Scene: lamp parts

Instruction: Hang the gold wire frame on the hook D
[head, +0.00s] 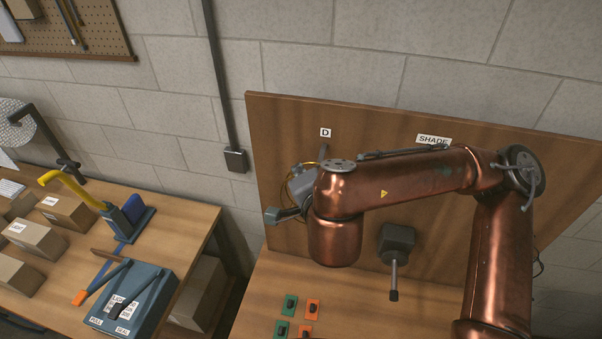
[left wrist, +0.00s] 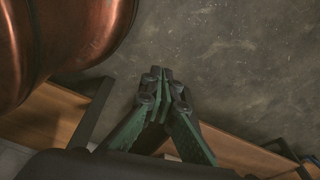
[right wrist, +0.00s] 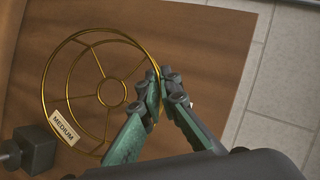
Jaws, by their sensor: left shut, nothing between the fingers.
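The gold wire frame (right wrist: 112,93) is a ring with spokes and a small inner ring, and carries a MEDIUM tag. My right gripper (right wrist: 157,85) is shut on its rim. In the head view only thin bits of the frame (head: 290,190) show, beside the right gripper (head: 282,214); my right arm hides the rest. The label D (head: 325,132) is on the upright wooden board, with part of a grey hook (head: 323,152) below it, mostly hidden by my arm. My left gripper (left wrist: 162,85) is shut and empty above the floor; the head view does not show it.
The wooden board (head: 290,125) also bears a SHADE label (head: 433,140) and a dark block with a rod (head: 396,243). Green and orange pieces (head: 312,308) lie on the bench below. A left table (head: 175,225) holds boxes, a blue case (head: 130,300) and tools.

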